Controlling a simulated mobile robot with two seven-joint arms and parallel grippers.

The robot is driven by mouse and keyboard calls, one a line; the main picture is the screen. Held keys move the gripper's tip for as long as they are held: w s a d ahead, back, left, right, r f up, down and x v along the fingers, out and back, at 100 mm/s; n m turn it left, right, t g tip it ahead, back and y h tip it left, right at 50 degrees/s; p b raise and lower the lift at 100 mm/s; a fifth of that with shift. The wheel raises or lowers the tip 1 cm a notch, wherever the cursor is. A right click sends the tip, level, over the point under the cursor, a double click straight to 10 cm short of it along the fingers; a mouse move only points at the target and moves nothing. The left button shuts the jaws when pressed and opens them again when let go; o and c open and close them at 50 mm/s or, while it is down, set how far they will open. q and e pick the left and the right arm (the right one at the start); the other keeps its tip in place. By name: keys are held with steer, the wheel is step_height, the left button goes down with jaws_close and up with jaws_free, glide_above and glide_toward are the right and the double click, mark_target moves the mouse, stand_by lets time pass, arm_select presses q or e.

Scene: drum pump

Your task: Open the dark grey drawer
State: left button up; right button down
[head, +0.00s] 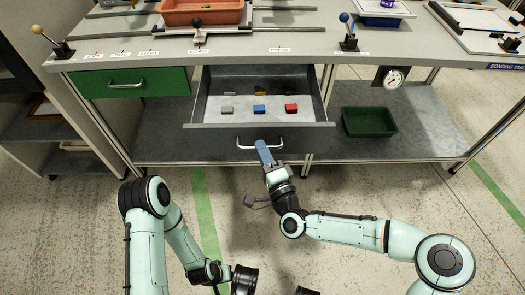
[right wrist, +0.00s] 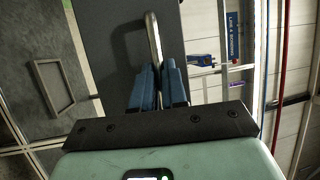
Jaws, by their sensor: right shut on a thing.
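The dark grey drawer (head: 229,142) is pulled out below the workbench, and its inside shows in the head view. A grey block (head: 227,110), a blue block (head: 259,109) and a red block (head: 291,108) lie in it, with small yellow and dark items behind. My right gripper (head: 263,146) is at the drawer front, shut on the metal drawer handle (head: 275,146). In the right wrist view the blue fingers (right wrist: 159,85) close around the handle bar (right wrist: 153,40). My left arm is at the lower left; the state of its gripper (head: 245,280) is unclear.
A closed green drawer (head: 132,84) sits left of the open one. A dark green bin (head: 369,121) stands on the lower shelf (head: 425,135) at right. A gauge (head: 392,78) hangs under the bench edge. The floor in front is clear.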

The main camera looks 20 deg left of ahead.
arm_select(q)
steer(key=shift+s, duration=0.25)
arm_select(e)
steer(key=shift+s, duration=0.2)
steer(key=c, duration=1.2)
jaws_free()
steer(key=shift+d, duration=0.1)
arm_select(q)
steer(key=shift+t, duration=0.7)
steer(key=w+r, duration=0.1)
steer(key=w+r+p, duration=0.2)
steer(key=w, duration=0.1)
steer(key=shift+w+d+r, duration=0.1)
steer(key=shift+d+r, duration=0.25)
arm_select(e)
steer(key=v, duration=1.3)
steer(key=shift+s+d, duration=0.1)
